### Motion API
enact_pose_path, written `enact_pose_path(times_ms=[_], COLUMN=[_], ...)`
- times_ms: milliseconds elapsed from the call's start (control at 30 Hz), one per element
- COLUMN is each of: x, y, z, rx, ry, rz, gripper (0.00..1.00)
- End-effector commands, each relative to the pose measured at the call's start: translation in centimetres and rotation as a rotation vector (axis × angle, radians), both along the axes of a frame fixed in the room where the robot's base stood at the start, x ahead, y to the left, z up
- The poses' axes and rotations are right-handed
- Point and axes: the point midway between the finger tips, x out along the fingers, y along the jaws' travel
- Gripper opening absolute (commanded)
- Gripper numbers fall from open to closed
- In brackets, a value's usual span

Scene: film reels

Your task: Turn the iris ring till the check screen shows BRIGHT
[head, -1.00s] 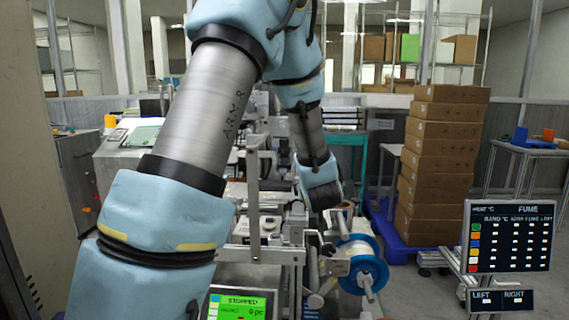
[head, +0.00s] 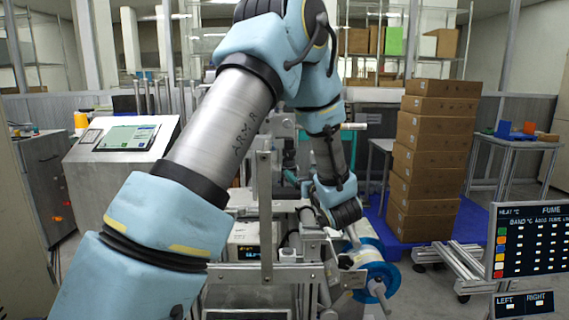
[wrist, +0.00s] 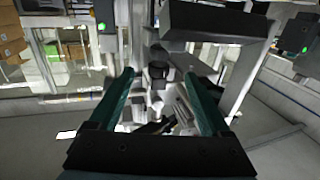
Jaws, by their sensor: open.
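My gripper (wrist: 160,76) is open in the wrist view, its two teal fingers apart with nothing gripped. A small dark round part (wrist: 158,71) shows between the fingertips, beyond them; I cannot tell whether it is the iris ring. In the head view the arm's dark end (head: 345,213) is over the machine near a blue-rimmed reel (head: 372,262), and the fingers cannot be made out. A small white unit with a lit display (head: 245,251) sits partly behind my arm; its text is too small to read. I cannot identify a screen showing BRIGHT.
A console with a green-lit screen (head: 128,137) stands at left. Stacked brown boxes (head: 430,165) stand on a blue pallet at right. A fume and heat panel (head: 535,240) is at the right edge. A metal frame (head: 264,200) rises close beside my arm.

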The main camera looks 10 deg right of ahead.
Motion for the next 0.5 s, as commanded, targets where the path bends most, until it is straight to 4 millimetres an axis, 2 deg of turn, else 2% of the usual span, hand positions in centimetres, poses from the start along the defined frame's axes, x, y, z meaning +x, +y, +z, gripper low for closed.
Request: enact_pose_path(times_ms=[300, 500], x=[5.7, 8.6], y=[0.7, 0.9], z=[0.2, 0.2], rx=[0.000, -0.001], ry=[0.001, 0.001], rz=[0.002, 0.002], gripper=[0.81, 0.81])
